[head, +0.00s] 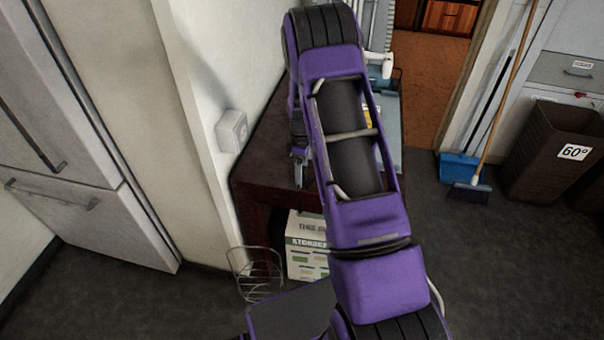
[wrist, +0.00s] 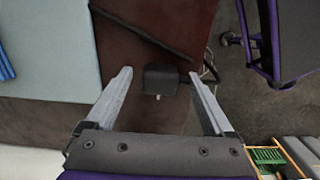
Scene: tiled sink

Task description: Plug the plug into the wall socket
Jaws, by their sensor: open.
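The plug (wrist: 162,78) is a small dark block with a pale prong at its lower side, over the dark red-brown table top in the wrist view. My gripper (wrist: 160,74) is open, with one grey finger on each side of the plug and gaps between. I cannot tell how high the fingers are above the table. In the head view the gripper (head: 299,168) shows partly beside my purple arm, and the plug is hidden. The wall socket (head: 231,131) is a pale square box on the white wall, left of the gripper.
The dark table (head: 262,165) stands against the wall. A fridge (head: 75,150) is at left. A broom (head: 470,191), blue dustpan (head: 457,167) and brown bin (head: 552,155) stand right; the floor between is clear.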

